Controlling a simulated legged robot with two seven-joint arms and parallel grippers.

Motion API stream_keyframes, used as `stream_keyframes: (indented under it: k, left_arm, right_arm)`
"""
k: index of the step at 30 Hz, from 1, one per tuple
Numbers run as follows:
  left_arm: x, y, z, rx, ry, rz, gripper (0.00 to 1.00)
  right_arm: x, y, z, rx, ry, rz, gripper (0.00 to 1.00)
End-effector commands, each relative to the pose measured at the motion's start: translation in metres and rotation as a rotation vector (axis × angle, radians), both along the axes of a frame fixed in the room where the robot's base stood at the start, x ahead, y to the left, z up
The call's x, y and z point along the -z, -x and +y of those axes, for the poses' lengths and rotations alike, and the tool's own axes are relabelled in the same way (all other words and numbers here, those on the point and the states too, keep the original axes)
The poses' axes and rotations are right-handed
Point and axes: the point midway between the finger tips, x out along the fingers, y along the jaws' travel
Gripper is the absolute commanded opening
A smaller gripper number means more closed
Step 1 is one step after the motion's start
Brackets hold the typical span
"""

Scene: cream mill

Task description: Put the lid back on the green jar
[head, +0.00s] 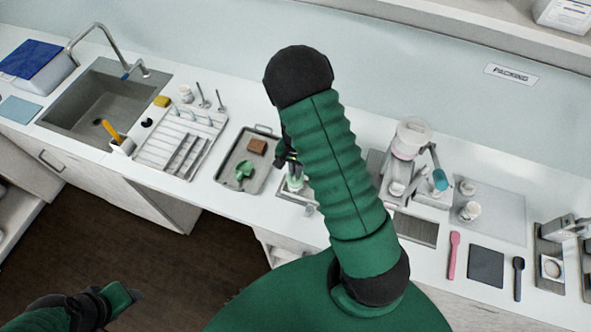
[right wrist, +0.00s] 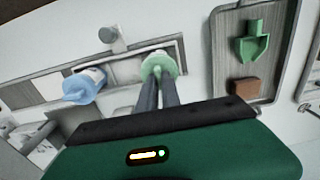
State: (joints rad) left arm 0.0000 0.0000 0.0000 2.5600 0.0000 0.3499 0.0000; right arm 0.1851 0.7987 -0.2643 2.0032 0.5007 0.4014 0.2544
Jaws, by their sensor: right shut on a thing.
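In the right wrist view, a pale green round lid (right wrist: 159,64) with a lighter knob sits at the tips of my right gripper (right wrist: 157,78). The two fingers are close together and shut on it. The lid hides what is directly under it, so I cannot tell whether it touches the green jar. In the head view, a pale green piece (head: 295,183) shows just beside my right arm, which covers most of the right gripper (head: 289,160). My left gripper (head: 124,297) hangs low at the left, over the floor; its fingers are not clear.
A grey tray (head: 227,174) with a green scoop (head: 243,171) and a brown block (head: 257,146) lies left of the right gripper. A blue-and-white container (right wrist: 85,85) is close to the lid in the wrist view. A mill (head: 408,145) stands to the right.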

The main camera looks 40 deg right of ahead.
Motion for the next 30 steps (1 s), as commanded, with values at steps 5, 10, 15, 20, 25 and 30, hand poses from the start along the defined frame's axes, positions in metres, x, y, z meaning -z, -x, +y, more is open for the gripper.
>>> stream_keyframes:
  k: [5,10,15,20,25,30]
  left_arm:
    - [0.0023,0.0001,0.0000,0.000,0.000,0.000,0.47]
    - [0.0019,0.0001,0.0000,0.000,0.000,0.000,0.47]
    - [0.0022,0.0000,0.0000,0.000,0.000,0.000,0.47]
    - [0.0039,0.0000,0.0000,0.000,0.000,0.000,0.47]
    - [0.0037,0.0000,0.0000,0.000,0.000,0.000,0.47]
    - [0.0037,0.0001,0.0000,0.000,0.000,0.000,0.47]
  right_arm:
    - [0.0032,0.0004,-0.0001,0.000,-0.001,0.000,0.00]
    - [0.0029,0.0004,-0.0002,0.000,0.000,0.000,0.00]
    - [0.0032,0.0004,-0.0002,0.000,0.000,0.000,0.00]
    - [0.0059,0.0004,-0.0001,0.000,-0.001,0.000,0.00]
    - [0.0058,0.0003,-0.0001,0.000,0.000,0.000,0.00]
    - [0.0057,0.0003,-0.0001,0.000,0.000,0.000,0.12]
